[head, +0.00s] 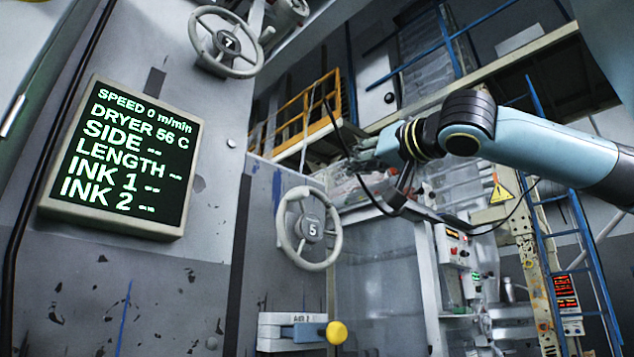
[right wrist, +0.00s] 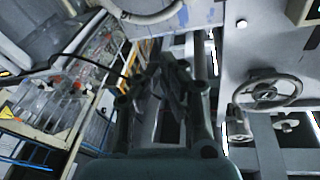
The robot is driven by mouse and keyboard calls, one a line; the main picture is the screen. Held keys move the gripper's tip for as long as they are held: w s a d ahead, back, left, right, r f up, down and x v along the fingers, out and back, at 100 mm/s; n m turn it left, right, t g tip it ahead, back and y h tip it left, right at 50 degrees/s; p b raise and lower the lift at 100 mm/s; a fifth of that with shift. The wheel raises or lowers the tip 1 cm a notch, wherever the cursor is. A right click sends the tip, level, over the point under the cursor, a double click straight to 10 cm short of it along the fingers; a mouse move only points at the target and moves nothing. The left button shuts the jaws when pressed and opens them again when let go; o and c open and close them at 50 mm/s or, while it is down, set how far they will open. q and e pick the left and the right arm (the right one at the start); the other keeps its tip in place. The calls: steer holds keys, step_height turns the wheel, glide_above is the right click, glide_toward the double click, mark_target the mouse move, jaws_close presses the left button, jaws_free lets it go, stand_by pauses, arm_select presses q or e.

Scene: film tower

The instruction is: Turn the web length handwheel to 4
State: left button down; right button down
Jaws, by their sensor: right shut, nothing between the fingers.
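A light grey handwheel (head: 309,229) with a 5 on its hub sits on the grey machine wall in the middle of the head view. A second handwheel (head: 226,42) with a 7 on its hub is higher, at the upper left. I cannot tell from any label which is the web length wheel. The display (head: 125,158) reads LENGTH with dashes. My right gripper (head: 348,155) is shut and empty, up and right of the 5 wheel and apart from it. Its fingers (right wrist: 160,78) also show in the right wrist view, with a handwheel (right wrist: 267,93) to their right. My left gripper is out of view.
A lever with a yellow knob (head: 336,332) juts out below the 5 wheel. A yellow railing (head: 300,110) and a blue ladder (head: 585,255) stand farther back. A black cable hangs near my right gripper. The wall between the display and the 5 wheel is clear.

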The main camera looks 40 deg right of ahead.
steer(key=w+d+r+m+p, duration=0.25)
steer(key=w+m+p, duration=0.6)
steer(key=p, duration=1.45)
steer(key=a+f, duration=0.1)
steer(key=w+a+f+n+p, duration=0.1)
steer(key=w+a+f+n, duration=0.1)
steer(key=shift+a+f+n+t+h, duration=0.25)
steer(key=shift+a+t+h, duration=0.05)
steer(key=shift+a+t, duration=0.1)
